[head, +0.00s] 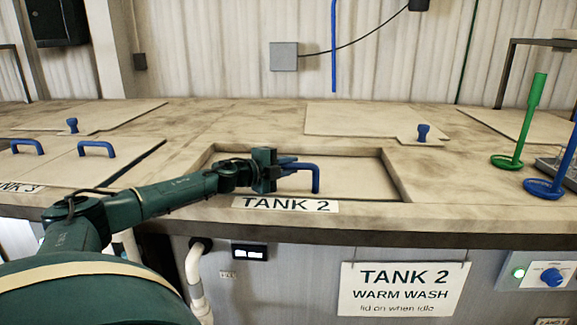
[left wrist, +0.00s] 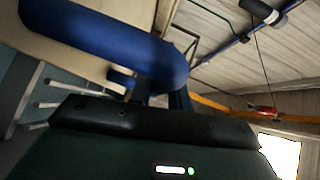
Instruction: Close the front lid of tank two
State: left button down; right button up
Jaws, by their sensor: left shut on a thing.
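Tank two's front opening (head: 392,172) is a recessed frame behind the "TANK 2" label (head: 285,204). A pale panel, seemingly the front lid (head: 350,182), shows inside the frame. Dark edges show along the back and right; I cannot tell whether it is fully seated. A blue bent handle (head: 316,178) stands over the panel. My left gripper (head: 284,162) is shut on this handle, coming from the left. The blue handle (left wrist: 110,45) crosses close above the gripper in the left wrist view. My gripper and forearm hide the panel's left part. My right gripper is not in view.
A flat rear panel (head: 350,120) with a blue knob (head: 423,132) lies behind. Tank 3's panels with blue handles (head: 97,148) lie left. A green upright tool (head: 520,125) and a blue one (head: 552,180) stand right.

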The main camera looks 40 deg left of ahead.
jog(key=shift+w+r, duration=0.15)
pick_arm(q)
jog(key=c, duration=1.3)
grip_release()
